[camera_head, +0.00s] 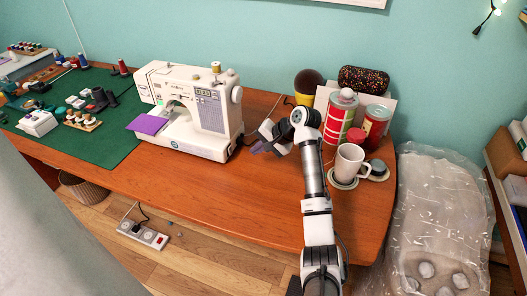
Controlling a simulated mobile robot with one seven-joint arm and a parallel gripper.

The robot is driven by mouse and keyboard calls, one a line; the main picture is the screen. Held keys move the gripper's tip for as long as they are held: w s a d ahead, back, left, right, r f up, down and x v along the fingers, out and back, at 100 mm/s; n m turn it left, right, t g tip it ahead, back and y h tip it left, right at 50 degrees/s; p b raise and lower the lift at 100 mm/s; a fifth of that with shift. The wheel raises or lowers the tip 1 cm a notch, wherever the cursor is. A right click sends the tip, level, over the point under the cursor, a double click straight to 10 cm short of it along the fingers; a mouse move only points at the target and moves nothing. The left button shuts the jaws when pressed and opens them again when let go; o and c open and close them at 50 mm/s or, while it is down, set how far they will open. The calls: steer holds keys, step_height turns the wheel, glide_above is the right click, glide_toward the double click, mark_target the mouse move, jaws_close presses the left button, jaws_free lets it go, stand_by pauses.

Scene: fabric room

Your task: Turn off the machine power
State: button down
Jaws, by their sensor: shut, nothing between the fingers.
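A white sewing machine (196,108) stands upright on the wooden table, with a small display and printed panel on its front and a handwheel at its right end. A purple piece of cloth (149,124) lies at its left by the needle area. My gripper (256,148) is just right of the machine's lower right side, near the table surface. Its fingers look closed and hold nothing. I cannot tell whether they touch the machine. The power switch is too small or hidden to make out.
A white mug (350,163), a red-and-white canister (339,115) and a red can (375,122) stand right of my arm. A green mat (100,142) with sewing supplies covers the left. The table's front middle (190,185) is bare. A power strip (143,234) lies on the floor.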

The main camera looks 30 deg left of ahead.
mark_target(230, 151)
steer(key=b+x, duration=0.3)
steer(key=x, duration=0.1)
steer(key=shift+f, duration=0.25)
steer(key=a+b, duration=0.2)
steer(key=a, duration=0.1)
steer(key=shift+s+f, duration=0.2)
steer(key=shift+s, duration=0.15)
steer(key=shift+s+a+r+b, duration=0.1)
steer(key=shift+s+a+b, duration=0.05)
steer(key=shift+a+b, duration=0.35)
steer(key=shift+s+a+y, duration=0.1)
steer(key=shift+a+y, duration=0.1)
steer(key=shift+y, duration=0.1)
steer(key=shift+p, duration=0.35)
